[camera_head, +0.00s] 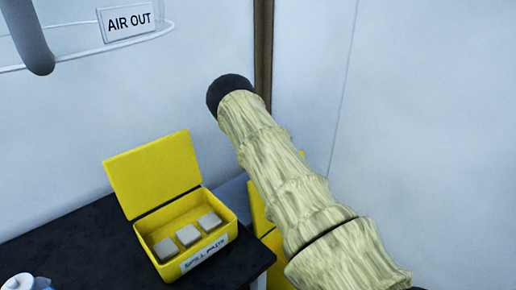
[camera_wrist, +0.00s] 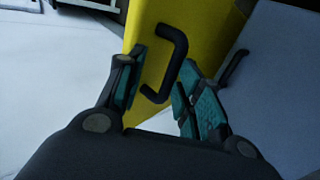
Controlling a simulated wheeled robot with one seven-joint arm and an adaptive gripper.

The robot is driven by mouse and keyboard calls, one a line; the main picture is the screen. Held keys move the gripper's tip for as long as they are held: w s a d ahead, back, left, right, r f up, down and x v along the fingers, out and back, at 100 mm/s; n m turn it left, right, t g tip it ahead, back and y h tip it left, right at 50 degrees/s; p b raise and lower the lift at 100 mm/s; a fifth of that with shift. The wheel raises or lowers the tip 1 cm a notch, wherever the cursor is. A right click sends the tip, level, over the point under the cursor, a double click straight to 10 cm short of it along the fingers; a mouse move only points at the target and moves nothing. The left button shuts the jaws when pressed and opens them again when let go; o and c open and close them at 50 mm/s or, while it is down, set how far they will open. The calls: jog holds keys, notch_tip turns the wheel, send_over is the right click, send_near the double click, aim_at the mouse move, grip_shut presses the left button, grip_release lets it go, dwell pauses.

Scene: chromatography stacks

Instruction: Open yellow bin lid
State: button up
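The yellow bin (camera_head: 262,212) stands on the floor beside the black table, mostly hidden behind my sleeved arm in the head view. In the wrist view its yellow face (camera_wrist: 215,28) fills the top middle and carries a black C-shaped handle (camera_wrist: 179,52). My gripper (camera_wrist: 165,88) is open, with its teal-padded fingers on either side of the handle's lower end. I cannot tell whether either finger touches it. My gripper does not show in the head view, and I cannot make out the lid's state there.
A small open yellow box (camera_head: 207,253) with three grey blocks sits on the black table (camera_head: 75,240). A second dark handle (camera_wrist: 234,68) is on a grey surface right of the bin. Pale walls stand behind and right.

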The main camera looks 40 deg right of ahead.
jog(key=v, duration=0.8)
jog(key=shift+w, duration=0.15)
jog(key=shift+c, duration=0.3)
